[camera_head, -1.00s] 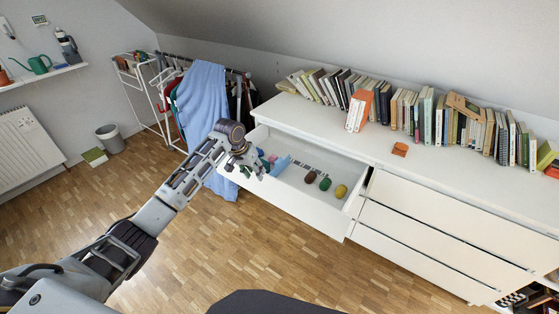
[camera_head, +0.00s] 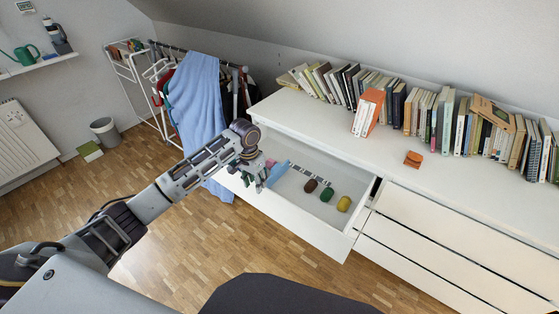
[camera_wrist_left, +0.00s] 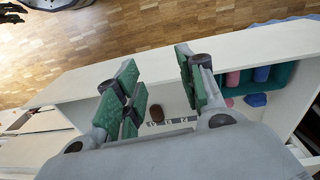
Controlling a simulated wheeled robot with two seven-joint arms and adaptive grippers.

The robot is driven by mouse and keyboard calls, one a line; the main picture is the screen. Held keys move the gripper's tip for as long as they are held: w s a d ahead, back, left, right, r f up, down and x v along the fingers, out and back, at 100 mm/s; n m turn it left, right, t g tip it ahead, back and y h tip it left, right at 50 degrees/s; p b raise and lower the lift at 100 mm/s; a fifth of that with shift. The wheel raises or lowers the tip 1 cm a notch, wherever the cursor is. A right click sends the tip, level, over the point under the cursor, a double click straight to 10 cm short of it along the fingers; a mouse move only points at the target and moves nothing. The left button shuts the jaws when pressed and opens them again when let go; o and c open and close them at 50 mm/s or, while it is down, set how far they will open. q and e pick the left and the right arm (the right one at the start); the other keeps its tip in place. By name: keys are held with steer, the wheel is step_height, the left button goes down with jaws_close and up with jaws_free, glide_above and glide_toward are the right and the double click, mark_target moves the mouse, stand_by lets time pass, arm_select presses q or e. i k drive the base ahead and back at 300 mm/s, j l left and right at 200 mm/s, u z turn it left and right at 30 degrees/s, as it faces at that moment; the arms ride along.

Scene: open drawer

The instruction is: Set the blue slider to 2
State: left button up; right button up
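The white drawer (camera_head: 300,226) is pulled open. A dark-and-white marked strip (camera_head: 311,176) lies on its floor; the strip (camera_wrist_left: 173,121) also shows in the left wrist view, its marks too small to read surely. A light blue piece (camera_head: 279,173) lies left of the strip, beside my left gripper (camera_head: 257,182). In the left wrist view, a small blue piece (camera_wrist_left: 255,100) lies near a teal tray (camera_wrist_left: 286,77). I cannot tell which blue piece is the slider. My left gripper (camera_wrist_left: 157,88) is open and empty, above the drawer. My right gripper is not in view.
Brown (camera_head: 310,186), green (camera_head: 327,194) and yellow (camera_head: 343,203) rounded pieces lie in the drawer. The white dresser top (camera_head: 330,140) holds books and a small orange-brown item (camera_head: 413,158). A blue cloth (camera_head: 197,105) hangs on a rack left. The wooden floor in front is clear.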

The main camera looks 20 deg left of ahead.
mark_target(278, 170)
steer(key=i, duration=0.85)
